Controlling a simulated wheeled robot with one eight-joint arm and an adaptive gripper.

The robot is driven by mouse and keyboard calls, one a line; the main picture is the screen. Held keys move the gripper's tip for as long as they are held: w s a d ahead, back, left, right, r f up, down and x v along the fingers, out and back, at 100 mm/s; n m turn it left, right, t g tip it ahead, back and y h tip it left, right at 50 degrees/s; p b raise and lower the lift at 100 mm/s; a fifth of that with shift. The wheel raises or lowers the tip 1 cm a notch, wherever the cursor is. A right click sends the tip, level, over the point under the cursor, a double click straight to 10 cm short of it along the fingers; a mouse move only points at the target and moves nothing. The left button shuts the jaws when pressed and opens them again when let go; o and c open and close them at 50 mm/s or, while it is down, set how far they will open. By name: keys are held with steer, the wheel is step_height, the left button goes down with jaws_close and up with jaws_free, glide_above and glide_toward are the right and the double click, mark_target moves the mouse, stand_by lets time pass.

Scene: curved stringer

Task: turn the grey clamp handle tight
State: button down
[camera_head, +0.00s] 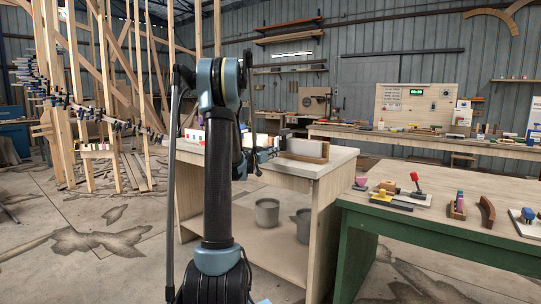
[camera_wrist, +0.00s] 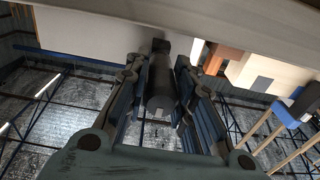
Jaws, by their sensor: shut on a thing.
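In the wrist view the grey clamp handle (camera_wrist: 161,82) is a dark, rounded bar between the two fingers of my gripper (camera_wrist: 159,68). My gripper is shut on it, with a finger along each side. The far end of the handle reaches up to a pale edge at the top of the picture. In the head view my gripper (camera_head: 268,155) is small and partly behind my arm, at the near side of the pale workbench (camera_head: 335,157). The handle is too small to tell apart there.
A wooden block with a pale panel (camera_head: 307,149) stands on the workbench just right of my gripper. Two grey buckets (camera_head: 267,212) sit on its lower shelf. A green-legged table (camera_head: 440,222) with tools stands at right. Curved timber framing (camera_head: 90,100) fills the left.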

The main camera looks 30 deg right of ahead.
steer(key=c, duration=1.3)
jaws_free()
steer(key=shift+c, duration=0.2)
steer(key=v, duration=1.2)
steer(key=shift+a, duration=0.1)
steer(key=shift+v, duration=1)
